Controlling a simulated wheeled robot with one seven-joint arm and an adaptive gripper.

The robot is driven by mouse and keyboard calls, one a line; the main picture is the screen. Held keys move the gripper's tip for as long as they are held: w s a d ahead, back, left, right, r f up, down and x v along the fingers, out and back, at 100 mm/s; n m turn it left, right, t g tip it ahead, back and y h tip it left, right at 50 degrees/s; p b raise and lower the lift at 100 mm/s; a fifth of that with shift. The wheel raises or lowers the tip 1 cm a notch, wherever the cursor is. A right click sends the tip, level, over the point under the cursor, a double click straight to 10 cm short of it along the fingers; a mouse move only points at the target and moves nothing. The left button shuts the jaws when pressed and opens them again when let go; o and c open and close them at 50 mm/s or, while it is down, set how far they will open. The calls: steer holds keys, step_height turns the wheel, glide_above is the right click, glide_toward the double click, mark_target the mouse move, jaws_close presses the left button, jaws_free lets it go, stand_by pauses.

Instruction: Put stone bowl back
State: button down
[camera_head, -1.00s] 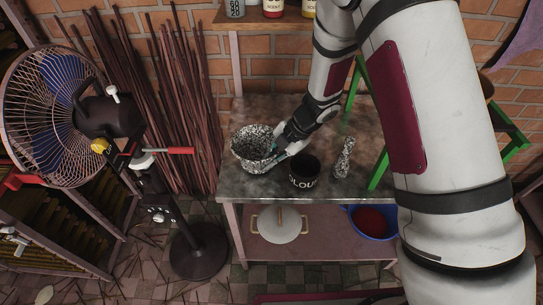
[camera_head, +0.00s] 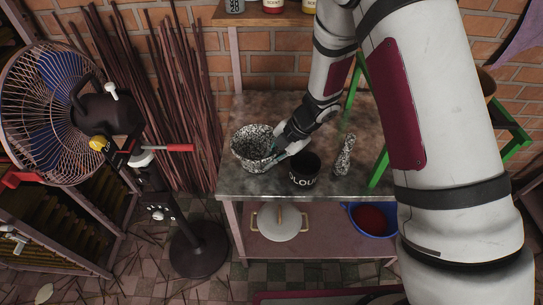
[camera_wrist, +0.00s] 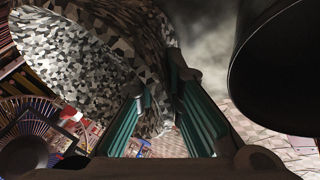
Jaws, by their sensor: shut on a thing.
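The stone bowl (camera_head: 254,148), speckled black and white, is at the left part of the grey table top (camera_head: 240,184). My gripper (camera_head: 278,150) reaches in from the right and is shut on the bowl's right side. In the wrist view the bowl (camera_wrist: 90,50) fills the upper left, and its wall lies between the green-padded fingers (camera_wrist: 160,125). The bowl looks upright in the head view; whether its base touches the table is hard to tell.
A black cup with white letters (camera_head: 304,170) stands just right of my gripper, and it shows large in the wrist view (camera_wrist: 285,70). A speckled pestle (camera_head: 344,156) stands further right. A fan (camera_head: 60,115) is left of the table. The back of the table top is clear.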

steer(key=c, duration=1.6)
jaws_free()
steer(key=shift+f, duration=0.1)
steer(key=w+v, duration=0.1)
steer(key=v, duration=1.1)
steer(key=shift+s, duration=0.4)
